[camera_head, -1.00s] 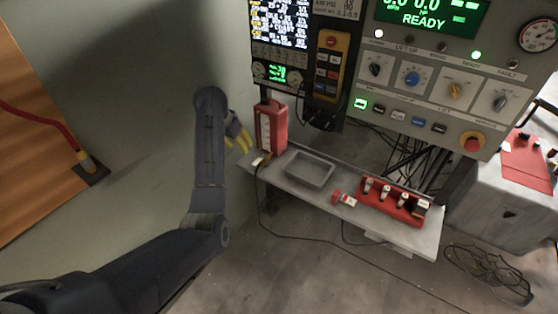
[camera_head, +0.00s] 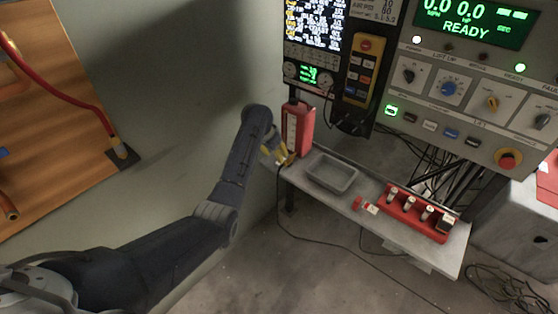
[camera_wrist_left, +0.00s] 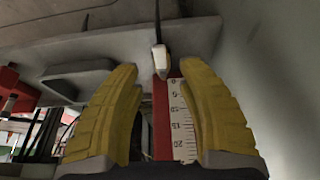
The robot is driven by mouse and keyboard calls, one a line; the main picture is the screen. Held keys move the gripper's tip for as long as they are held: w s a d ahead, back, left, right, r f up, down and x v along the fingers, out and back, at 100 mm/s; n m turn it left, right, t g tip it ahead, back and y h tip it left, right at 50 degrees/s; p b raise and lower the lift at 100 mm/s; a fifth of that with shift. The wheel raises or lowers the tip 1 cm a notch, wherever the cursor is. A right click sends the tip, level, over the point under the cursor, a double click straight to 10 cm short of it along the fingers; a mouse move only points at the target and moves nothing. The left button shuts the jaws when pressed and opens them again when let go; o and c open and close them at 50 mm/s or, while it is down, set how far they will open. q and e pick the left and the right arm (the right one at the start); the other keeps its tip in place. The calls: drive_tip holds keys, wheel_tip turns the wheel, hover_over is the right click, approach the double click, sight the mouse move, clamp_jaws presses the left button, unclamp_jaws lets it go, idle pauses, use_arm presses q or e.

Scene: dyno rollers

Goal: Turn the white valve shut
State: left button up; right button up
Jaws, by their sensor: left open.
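My left gripper (camera_head: 279,153), with yellow fingers, is beside the lower front of the red gauge box (camera_head: 305,130) at the left end of the grey shelf. In the left wrist view the gripper (camera_wrist_left: 160,68) is open, its two ribbed fingers on either side of the box's white numbered scale (camera_wrist_left: 181,120). A small pale tapered piece (camera_wrist_left: 160,60) on a thin dark rod or cord lies between the fingertips, with no clear contact. I cannot tell whether this is the white valve; no other clear white valve shows. My right gripper is out of view.
The shelf (camera_head: 400,240) carries a grey tray (camera_head: 331,175) and a red rack (camera_head: 418,213) of small white-topped parts. A control panel (camera_head: 470,80) hangs above. A wooden board with a red hose (camera_head: 60,95) is on the left wall.

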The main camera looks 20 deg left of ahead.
use_arm(q)
drive_tip(key=shift+x, duration=2.65)
drive_tip(key=shift+w, duration=0.1)
clamp_jaws()
